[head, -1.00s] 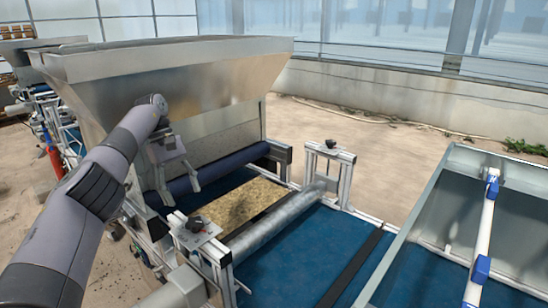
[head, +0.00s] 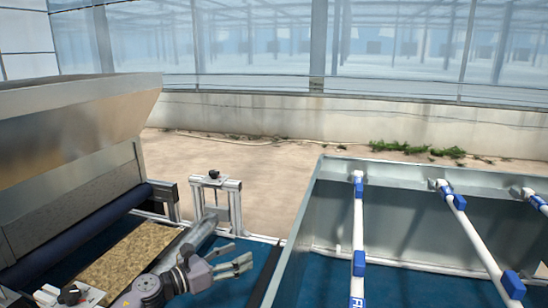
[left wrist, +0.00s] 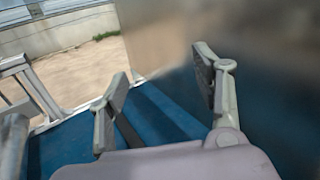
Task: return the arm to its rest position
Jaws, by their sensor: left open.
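My left gripper (head: 234,266) is open and empty in the head view, low in the picture, above the blue conveyor belt (head: 222,292). Its fingers point to the right, toward the metal-walled section. In the left wrist view its two fingers (left wrist: 162,100) stand wide apart with nothing between them. Behind them are the blue belt and a blurred grey metal surface close by on the right. My right gripper is not in view.
A metal hopper (head: 70,125) stands at the left above a dark roller (head: 75,238). A metal-walled section (head: 420,220) with white pipes and blue fittings fills the right.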

